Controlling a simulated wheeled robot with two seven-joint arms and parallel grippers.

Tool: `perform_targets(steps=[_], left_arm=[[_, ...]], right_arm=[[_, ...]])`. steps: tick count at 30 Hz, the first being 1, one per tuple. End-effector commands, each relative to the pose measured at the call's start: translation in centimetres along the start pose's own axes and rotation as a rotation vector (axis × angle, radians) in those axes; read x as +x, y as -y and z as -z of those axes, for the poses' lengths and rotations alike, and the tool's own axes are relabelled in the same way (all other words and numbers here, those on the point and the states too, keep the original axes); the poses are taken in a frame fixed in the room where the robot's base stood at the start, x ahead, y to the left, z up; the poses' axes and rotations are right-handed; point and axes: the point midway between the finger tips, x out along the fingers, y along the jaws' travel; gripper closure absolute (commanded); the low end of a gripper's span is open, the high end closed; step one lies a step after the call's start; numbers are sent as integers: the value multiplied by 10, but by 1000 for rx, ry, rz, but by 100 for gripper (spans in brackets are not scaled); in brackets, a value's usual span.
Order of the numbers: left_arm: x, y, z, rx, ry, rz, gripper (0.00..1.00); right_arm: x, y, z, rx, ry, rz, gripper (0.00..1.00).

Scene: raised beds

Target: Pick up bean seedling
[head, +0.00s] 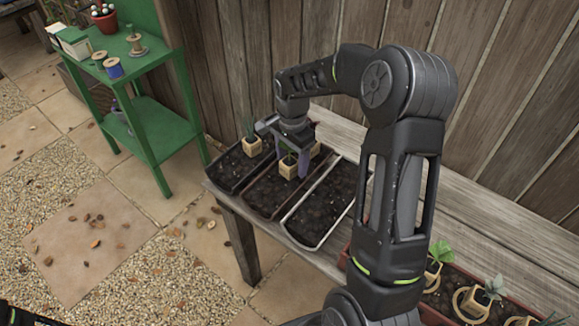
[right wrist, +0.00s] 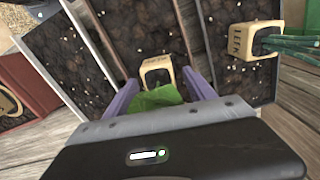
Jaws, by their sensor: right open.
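A seedling with a broad green leaf (right wrist: 158,98) stands in a pale, square-collared pot (right wrist: 157,66), whose label I cannot read clearly. In the head view this pot (head: 287,170) stands on the soil of the middle trough (head: 262,212). My right gripper (head: 293,166) is open above that trough, its purple fingers on either side of the plant. In the right wrist view the gripper (right wrist: 160,78) has the leaf between its fingers, with the pot by the fingertips. The gripper's body hides part of the plant. My left gripper is not in view.
A leek pot (head: 252,146) stands in the left trough (head: 217,181). The right trough (head: 319,205) shows bare soil. A reddish crate (head: 432,314) holds several seedlings at lower right. A wooden fence (head: 225,60) rises behind.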

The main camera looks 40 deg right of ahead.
Motion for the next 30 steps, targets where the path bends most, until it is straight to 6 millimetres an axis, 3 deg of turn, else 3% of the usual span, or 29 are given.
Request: perform_targets(steps=[2,24,30], left_arm=[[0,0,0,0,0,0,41],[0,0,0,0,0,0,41],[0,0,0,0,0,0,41]], right_arm=[[0,0,0,0,0,0,38],[0,0,0,0,0,0,99],[0,0,0,0,0,0,100]])
